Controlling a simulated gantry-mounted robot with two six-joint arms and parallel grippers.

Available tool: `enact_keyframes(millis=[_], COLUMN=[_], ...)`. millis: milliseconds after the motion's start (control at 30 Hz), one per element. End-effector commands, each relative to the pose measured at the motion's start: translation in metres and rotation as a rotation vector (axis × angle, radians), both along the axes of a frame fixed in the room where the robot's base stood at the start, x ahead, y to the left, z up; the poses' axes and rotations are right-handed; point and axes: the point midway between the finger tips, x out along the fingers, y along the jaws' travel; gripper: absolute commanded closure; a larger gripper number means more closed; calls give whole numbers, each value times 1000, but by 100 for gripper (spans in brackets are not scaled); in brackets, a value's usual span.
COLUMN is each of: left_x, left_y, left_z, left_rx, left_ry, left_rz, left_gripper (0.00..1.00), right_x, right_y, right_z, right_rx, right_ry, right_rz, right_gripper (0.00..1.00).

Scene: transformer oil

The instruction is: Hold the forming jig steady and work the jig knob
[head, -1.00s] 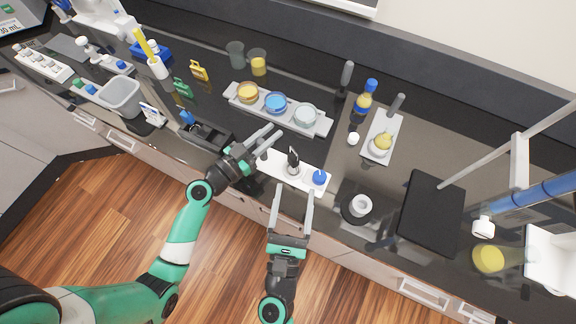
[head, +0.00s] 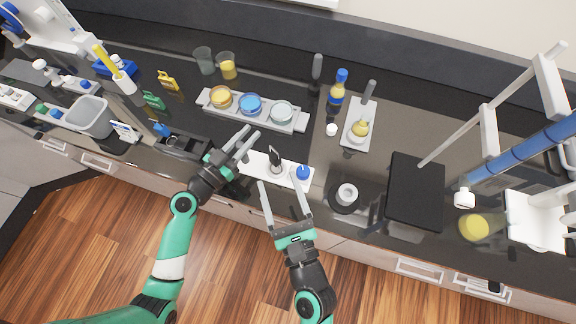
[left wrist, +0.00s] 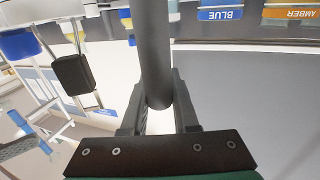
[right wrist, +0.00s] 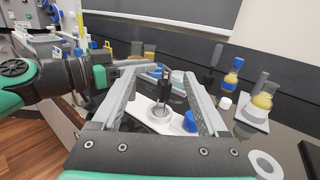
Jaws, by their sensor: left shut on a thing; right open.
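The forming jig appears to be the white plate (head: 256,163) at the counter's front edge, with a round metal seat, a dark upright piece (head: 275,157) and a blue knob (head: 302,172) at its right end. My left gripper (head: 247,142) is at the plate's left end, its fingers shut on a dark grey cylinder (left wrist: 154,50), which fills the space between them in the left wrist view. My right gripper (head: 280,178) is open and empty over the plate's front side, its right fingertip close to the knob.
A grey tray (head: 233,116) with amber, blue and clear dishes lies behind the jig. A dark disc with a white ring (head: 347,193) and a black slab (head: 415,190) lie to the right. A dark holder (head: 182,145) is left of my left gripper.

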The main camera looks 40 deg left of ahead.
Motion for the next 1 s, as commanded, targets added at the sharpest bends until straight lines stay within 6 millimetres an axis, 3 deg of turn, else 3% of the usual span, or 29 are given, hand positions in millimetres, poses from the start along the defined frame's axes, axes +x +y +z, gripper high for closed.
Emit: enact_keyframes(millis=[200,400,500,767,1000], left_x=[0,0,0,0,0], left_y=[0,0,0,0,0], left_z=[0,0,0,0,0], left_rx=[0,0,0,0,0], left_ry=[1,1,1,1,1], left_rz=[0,0,0,0,0], left_gripper=[100,100,100,100,100], right_x=[34,42,42,49,74], right_y=[-48,-89,-95,-82,-39], right_z=[-21,-40,-44,-50,-70], right_rx=[-191,-320,-340,-341,-342], right_ry=[129,248,271,274,273], right_rz=[49,69,73,79,80], right_gripper=[24,24,24,24,24])
